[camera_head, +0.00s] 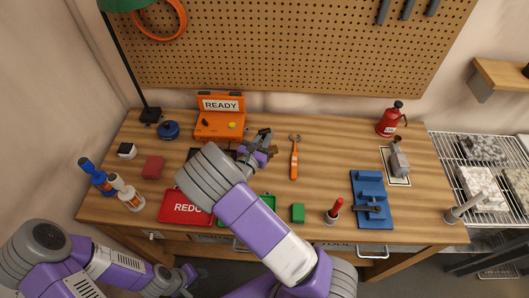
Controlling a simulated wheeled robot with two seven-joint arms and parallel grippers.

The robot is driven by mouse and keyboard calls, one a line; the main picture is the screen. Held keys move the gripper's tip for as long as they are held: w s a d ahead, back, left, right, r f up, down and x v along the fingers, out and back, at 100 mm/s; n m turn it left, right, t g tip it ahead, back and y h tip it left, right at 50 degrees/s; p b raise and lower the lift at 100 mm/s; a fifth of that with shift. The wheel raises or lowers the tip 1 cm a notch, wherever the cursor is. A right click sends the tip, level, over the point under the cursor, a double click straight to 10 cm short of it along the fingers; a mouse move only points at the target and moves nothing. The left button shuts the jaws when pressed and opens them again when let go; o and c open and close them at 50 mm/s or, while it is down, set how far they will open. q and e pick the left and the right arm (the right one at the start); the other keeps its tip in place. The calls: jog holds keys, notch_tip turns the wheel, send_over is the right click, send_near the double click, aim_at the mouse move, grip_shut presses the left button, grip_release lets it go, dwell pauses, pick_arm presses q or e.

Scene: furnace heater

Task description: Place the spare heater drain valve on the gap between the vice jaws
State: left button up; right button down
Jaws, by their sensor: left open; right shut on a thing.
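The blue vice (372,205) stands on the right part of the wooden bench, its jaws facing up toward my head camera. My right arm reaches across the middle of the bench. My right gripper (265,143) is beside the orange READY case (219,128), left of the vice and apart from it. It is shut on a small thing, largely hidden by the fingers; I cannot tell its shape. I cannot make out the drain valve elsewhere for certain. My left gripper (187,277) is open, low in front of the bench edge and away from the vice.
An orange-handled wrench (294,158) lies between my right gripper and the vice.

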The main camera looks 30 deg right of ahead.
notch_tip(320, 180, down, 3)
jog(key=shift+s+r, duration=0.15)
jog(key=shift+f+b, duration=0.35)
jog(key=shift+f, duration=1.8)
jog(key=shift+f, duration=0.1)
jog(key=shift+f, duration=0.15)
jog(key=c, duration=1)
grip_release()
jog(key=shift+c, duration=0.2)
